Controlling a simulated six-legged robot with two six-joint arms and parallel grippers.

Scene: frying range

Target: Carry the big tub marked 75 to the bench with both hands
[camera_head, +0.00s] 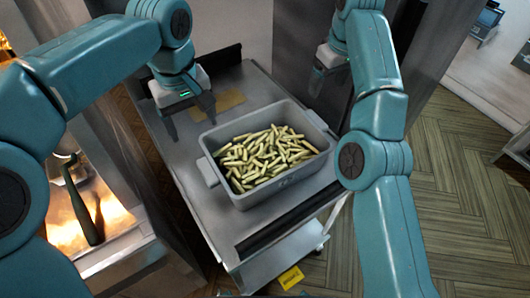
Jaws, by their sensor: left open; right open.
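A big grey tub (262,193) full of pale yellow-green sticks, like cut fries, sits on a metal cart (190,170). A faint mark shows on its near wall, too small to read. The tub has a handle on its left end. My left gripper (188,122) is open and empty, above the cart just beyond the tub's left far corner. My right gripper (318,82) is open, beyond the tub's far right side and partly hidden by my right arm. Neither gripper touches the tub. I cannot tell which surface is the bench.
A brown board or mat (222,103) lies on the cart behind the tub. Dark bars (290,222) edge the cart's near and far ends. A bright, hot-looking fryer area (70,232) is at the left. A yellow tag (291,277) is low at the front. Wood floor (455,200) is open at the right.

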